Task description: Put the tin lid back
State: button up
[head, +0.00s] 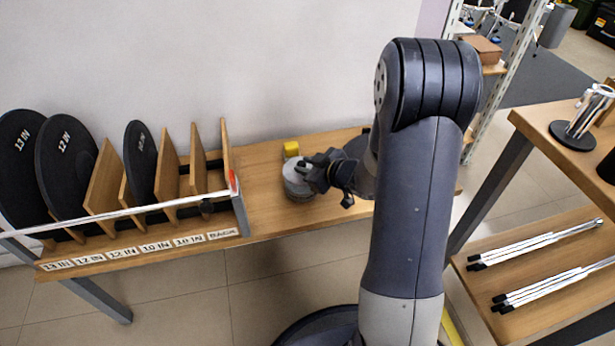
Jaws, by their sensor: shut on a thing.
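A small round grey tin (297,192) stands on the wooden bench, right of the rack. A pale grey round lid (292,173) shows at its top. My gripper (311,172) reaches in from the right and is shut at the lid, partly covering it. From this view I cannot tell whether the lid sits flush on the tin or is held just above it. The right side of the tin is hidden behind my gripper and wrist.
A yellow block (291,148) lies just behind the tin, near the wall. A labelled wooden rack (168,180) with black discs stands to the left. A shelf unit (535,240) with metal rods stands to the right. Bare bench (262,213) lies left of the tin.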

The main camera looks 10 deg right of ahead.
jog(key=shift+f+b, duration=0.55)
jog(key=shift+f, duration=0.85)
jog(key=shift+f, duration=0.15)
jog(key=shift+f+b, duration=0.25)
jog(key=shift+b, duration=0.05)
jog(key=o, duration=1)
jog(key=shift+r, duration=0.1)
jog(key=shift+r+p, duration=0.25)
jog(key=shift+p, duration=0.05)
jog(key=shift+p+v, duration=2.1)
jog(key=shift+v, duration=3.95)
